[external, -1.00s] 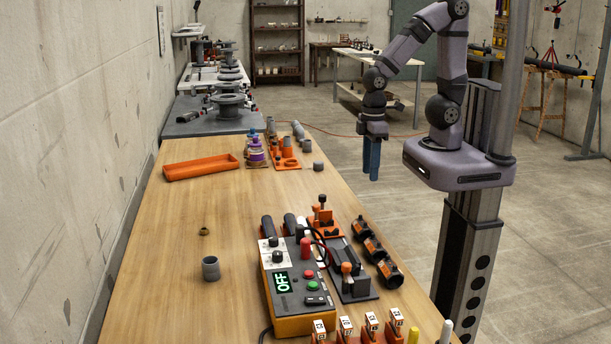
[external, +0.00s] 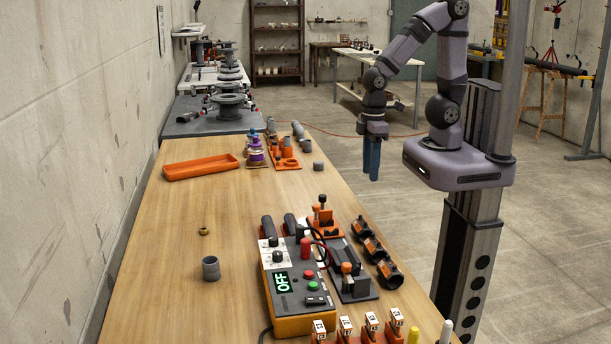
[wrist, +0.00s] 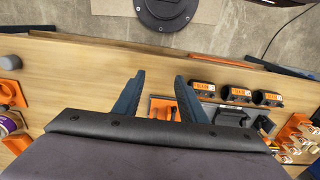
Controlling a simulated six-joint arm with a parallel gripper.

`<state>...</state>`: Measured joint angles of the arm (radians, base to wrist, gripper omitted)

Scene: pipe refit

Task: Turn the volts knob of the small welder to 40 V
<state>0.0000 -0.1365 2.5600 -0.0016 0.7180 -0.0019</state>
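The small welder (external: 312,299) is an orange box with a dark top near the front of the bench. Its display (external: 282,282) glows green and reads OFF. Two knobs (external: 278,256) on white plates sit at its far end. I cannot read their labels or tell which one is volts. A red and a green button are beside the display. My gripper (external: 371,178) hangs beyond the bench's right edge, fingers down, well apart from the welder and higher up. In the wrist view its fingers (wrist: 160,75) are spread with nothing held between them. The welder's knobs are not visible there.
An orange and black clamp fixture (external: 352,287) stands right of the welder, with several black couplers (external: 375,249) beyond it. Orange tagged holders (external: 346,327) line the front. A grey pipe piece (external: 210,268) and brass ring (external: 204,231) stand left. The bench middle is clear.

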